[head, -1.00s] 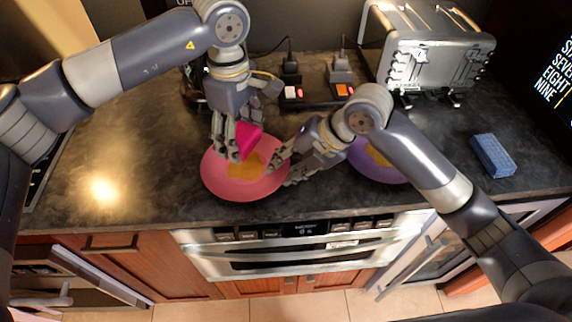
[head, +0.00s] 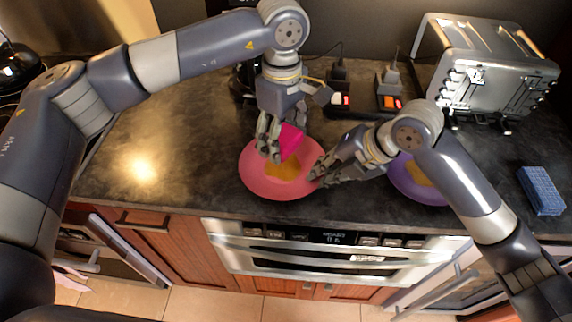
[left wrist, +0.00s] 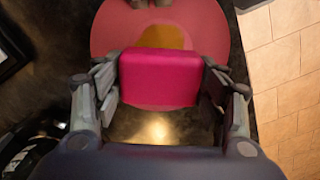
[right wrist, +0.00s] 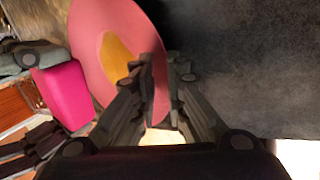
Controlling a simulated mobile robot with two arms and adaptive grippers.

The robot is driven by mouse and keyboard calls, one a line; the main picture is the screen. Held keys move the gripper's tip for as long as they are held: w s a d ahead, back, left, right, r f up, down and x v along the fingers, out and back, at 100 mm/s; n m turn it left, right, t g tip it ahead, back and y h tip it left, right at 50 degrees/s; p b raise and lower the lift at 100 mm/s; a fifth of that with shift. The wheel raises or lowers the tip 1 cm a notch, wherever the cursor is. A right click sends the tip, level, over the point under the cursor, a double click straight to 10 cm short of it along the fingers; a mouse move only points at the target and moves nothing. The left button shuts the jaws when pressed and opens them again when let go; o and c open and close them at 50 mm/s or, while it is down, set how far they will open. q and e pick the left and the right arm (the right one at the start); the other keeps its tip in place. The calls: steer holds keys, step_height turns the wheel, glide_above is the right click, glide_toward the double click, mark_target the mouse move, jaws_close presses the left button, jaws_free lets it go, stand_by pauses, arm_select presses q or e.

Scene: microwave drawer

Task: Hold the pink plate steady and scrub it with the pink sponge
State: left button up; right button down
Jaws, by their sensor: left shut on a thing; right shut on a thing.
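The pink plate (head: 262,184) lies on the dark counter in the head view, with an orange-brown stain (head: 285,170) on it. My left gripper (head: 270,150) is shut on the pink sponge (head: 291,141) over the far part of the plate, at the stain's edge. The sponge also fills the middle of the left wrist view (left wrist: 160,78). Whether its underside touches the plate is hidden. My right gripper (head: 318,176) is shut on the plate's right rim. In the right wrist view the plate's rim (right wrist: 88,40) runs between its fingers.
A purple plate (head: 405,185) with a similar stain lies to the right, partly under my right arm. A blue sponge (head: 541,190) lies at the far right. A toaster (head: 490,75) and plugged sockets (head: 365,100) stand behind. The counter is clear at left.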

arm_select(q)
steer(key=shift+f, duration=2.55)
steer(key=shift+f, duration=0.7)
